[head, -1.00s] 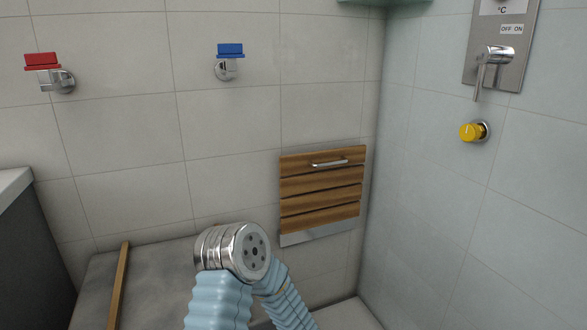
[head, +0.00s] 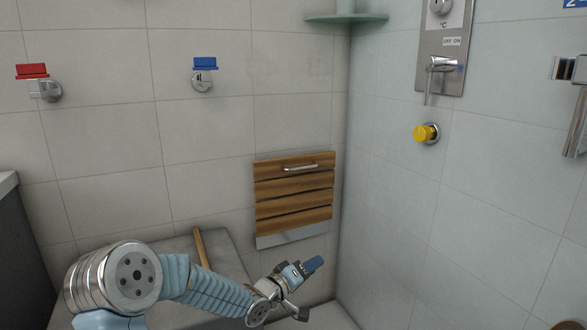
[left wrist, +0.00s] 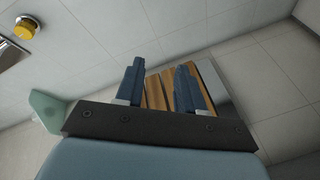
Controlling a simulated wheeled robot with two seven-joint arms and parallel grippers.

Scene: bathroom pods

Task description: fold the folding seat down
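The folding seat (head: 295,197) is folded up flat against the tiled back wall near the corner. It has brown wooden slats, a small metal handle (head: 301,168) near its top and a metal strip along its bottom. My left gripper (head: 308,272) is below the seat's lower right part in the head view, apart from it. In the left wrist view, the left gripper's (left wrist: 160,66) two blue fingers are spread with nothing between them. The seat's slats (left wrist: 154,94) show beyond and between them, partly hidden by the fingers. My right gripper is in neither view.
A yellow knob (head: 425,133) and a chrome lever panel (head: 441,50) are on the right wall. A green corner shelf (head: 346,18) is above the seat. Red (head: 32,71) and blue (head: 205,63) tagged valves are on the back wall. A wooden strip (head: 201,247) is low down.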

